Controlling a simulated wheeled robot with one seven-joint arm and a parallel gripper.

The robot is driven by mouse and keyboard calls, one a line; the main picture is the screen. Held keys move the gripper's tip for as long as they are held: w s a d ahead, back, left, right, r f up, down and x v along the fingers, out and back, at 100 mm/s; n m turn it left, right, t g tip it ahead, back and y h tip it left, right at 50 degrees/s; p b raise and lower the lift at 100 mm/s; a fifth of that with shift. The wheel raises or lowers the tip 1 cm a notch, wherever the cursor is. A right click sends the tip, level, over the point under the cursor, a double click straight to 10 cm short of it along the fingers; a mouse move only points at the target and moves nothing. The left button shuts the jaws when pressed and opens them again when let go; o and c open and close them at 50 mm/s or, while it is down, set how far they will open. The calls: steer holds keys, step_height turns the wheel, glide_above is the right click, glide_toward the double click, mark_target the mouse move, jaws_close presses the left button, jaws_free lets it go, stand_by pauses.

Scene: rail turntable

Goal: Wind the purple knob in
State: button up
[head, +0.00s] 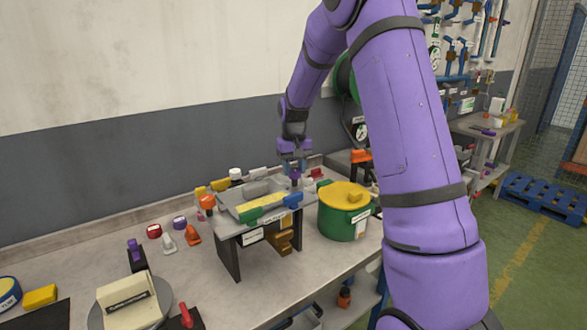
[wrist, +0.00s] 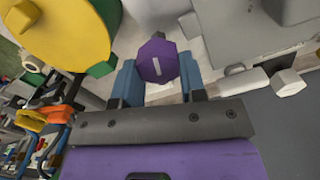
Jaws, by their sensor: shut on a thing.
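The purple knob (wrist: 157,60) shows in the wrist view as a many-sided purple head with a pale mark on its face. My gripper (wrist: 159,78) has its two blue fingers on either side of the knob and is shut on it. In the head view my gripper (head: 294,163) points down at the back right corner of the grey raised fixture (head: 258,202). The knob is small and mostly hidden by the fingers there. How far the knob is wound in cannot be told.
A green drum with a yellow lid (head: 345,197) stands close on the right; its yellow lid (wrist: 55,40) is near my fingers in the wrist view. Small coloured parts lie to the left.

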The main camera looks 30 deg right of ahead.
mark_target(296, 169)
steer(key=m, duration=0.4)
steer(key=shift+m, duration=0.3)
steer(key=shift+s+d+m, duration=0.1)
steer(key=shift+d+m, duration=0.05)
steer(key=shift+m, duration=1.35)
steer(key=o, duration=0.9)
step_height(296, 169, up, 11)
steer(key=shift+f, duration=0.1)
